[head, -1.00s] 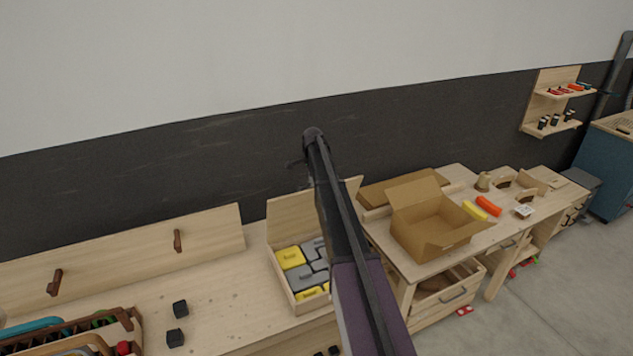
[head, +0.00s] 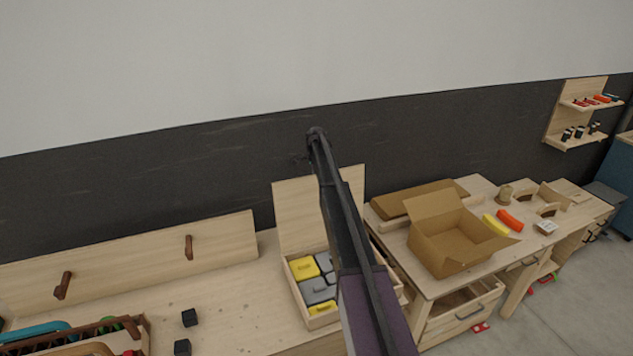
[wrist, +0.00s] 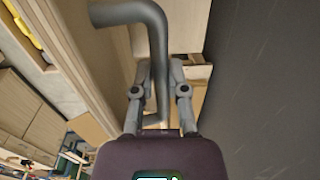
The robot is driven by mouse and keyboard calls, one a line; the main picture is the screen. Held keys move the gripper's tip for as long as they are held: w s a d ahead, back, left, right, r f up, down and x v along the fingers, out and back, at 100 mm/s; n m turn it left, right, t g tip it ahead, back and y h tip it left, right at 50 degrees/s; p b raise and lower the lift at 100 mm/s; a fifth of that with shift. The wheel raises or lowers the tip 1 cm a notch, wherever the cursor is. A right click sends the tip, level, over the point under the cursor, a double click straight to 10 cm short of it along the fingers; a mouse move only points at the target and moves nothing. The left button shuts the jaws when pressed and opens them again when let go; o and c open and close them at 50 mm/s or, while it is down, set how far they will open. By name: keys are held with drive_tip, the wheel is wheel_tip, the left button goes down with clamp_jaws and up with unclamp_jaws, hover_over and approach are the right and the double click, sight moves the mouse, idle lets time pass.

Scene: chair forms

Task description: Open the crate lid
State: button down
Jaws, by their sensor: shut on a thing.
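The crate (head: 288,284) is a pale wooden box on the workbench, just left of my arm in the head view. Its wooden lid (head: 298,215) stands up at the crate's back edge, so the crate is open. Yellow and grey pieces lie inside. In the wrist view, my gripper (wrist: 161,108) is shut on a dark grey bent handle (wrist: 157,50). The lid's wooden panel (wrist: 98,65) is just left of the handle there. In the head view my arm covers part of the crate and lid, and I cannot make out the fingers.
A dark wall (head: 230,150) rises close behind the bench. An open cardboard box (head: 440,250) stands on the table to the right. Two black cubes lie on the bench left of the crate; a slatted tray (head: 125,335) is farther left.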

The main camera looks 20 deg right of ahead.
drive_tip(key=shift+w+d+r, duration=0.1)
drive_tip(key=shift+w+d, duration=0.15)
drive_tip(key=shift+d, duration=0.15)
drive_tip(key=c, duration=0.7)
unclamp_jaws()
drive_tip(key=shift+s+d, duration=0.1)
drive_tip(key=shift+s, duration=0.05)
drive_tip(key=shift+o, duration=0.2)
drive_tip(key=shift+a, duration=0.2)
